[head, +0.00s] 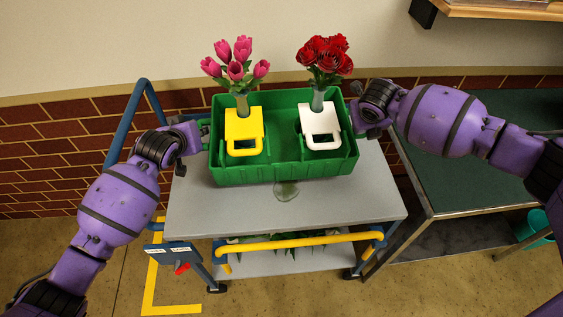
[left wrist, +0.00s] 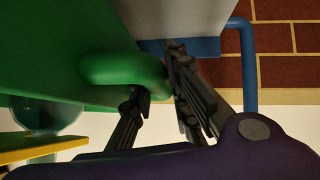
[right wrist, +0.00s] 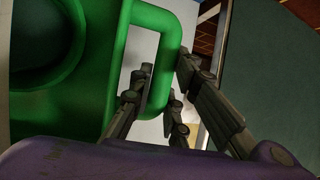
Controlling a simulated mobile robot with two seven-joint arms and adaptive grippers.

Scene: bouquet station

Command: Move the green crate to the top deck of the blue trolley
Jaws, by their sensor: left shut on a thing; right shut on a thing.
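The green crate (head: 290,170) is over the grey top deck (head: 340,205) of the blue trolley, toward its back, and looks level. I cannot tell whether it rests on the deck or hangs just above it. In it are a yellow holder (head: 243,128) with pink tulips (head: 236,66) and a white holder (head: 319,125) with red roses (head: 326,56). My left gripper (head: 203,135) is shut on the crate's left handle, which shows in the left wrist view (left wrist: 115,68). My right gripper (head: 357,117) is shut on its right handle, seen in the right wrist view (right wrist: 163,50).
A small clear round object (head: 287,190) is on the deck by the crate's front. A dark green table (head: 480,160) stands to the right. Brick wall is behind.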

